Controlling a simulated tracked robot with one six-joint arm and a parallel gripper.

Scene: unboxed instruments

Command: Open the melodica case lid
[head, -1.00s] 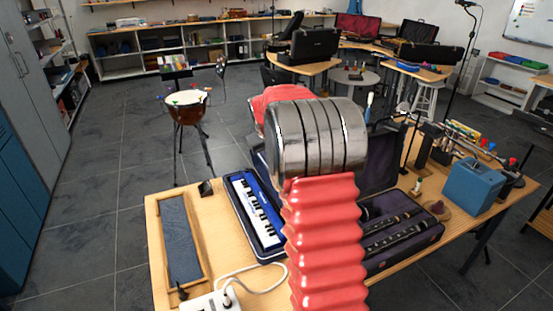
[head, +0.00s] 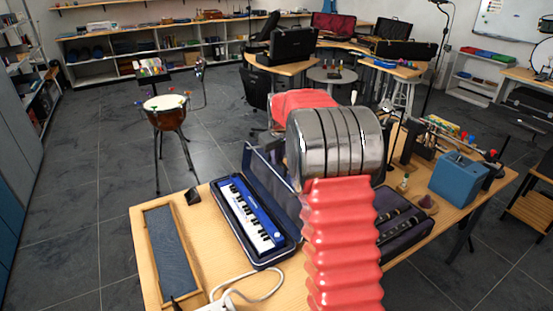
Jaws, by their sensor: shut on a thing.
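The melodica case (head: 262,264) is a dark blue box on the near wooden table, left of my arm. It holds a blue melodica (head: 252,216) with white and black keys facing up. Its lid (head: 270,184) stands raised along the case's right side, and my arm covers part of its right edge. My red ribbed arm and its silver joint fill the middle of the head view. My gripper is hidden behind them, so its contact with the lid cannot be seen.
A framed grey board (head: 172,255) and a white power strip (head: 222,304) with a cable lie left and in front. An open case with dark wind instruments (head: 405,232) is right of my arm. A blue box (head: 459,180) stands further right.

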